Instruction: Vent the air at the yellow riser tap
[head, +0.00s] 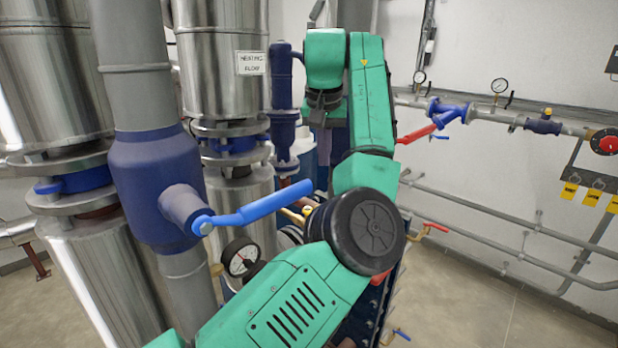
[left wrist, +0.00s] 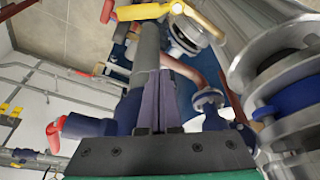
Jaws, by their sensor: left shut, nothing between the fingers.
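In the left wrist view a yellow lever (left wrist: 145,11) lies at the top edge, beyond the fingertips. My left gripper (head: 322,118) hangs below the green wrist, above and behind the yellow handle. In the left wrist view its fingers (left wrist: 155,85) are together with nothing between them, apart from the yellow lever. My right gripper is not in view.
A blue lever (head: 255,207) on a dark blue valve body (head: 150,180) and a pressure gauge (head: 240,257) stand in front. Steel columns (head: 225,80) fill the left. Pipes with red levers (head: 415,134) run along the right wall. Open floor (head: 490,300) lies at lower right.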

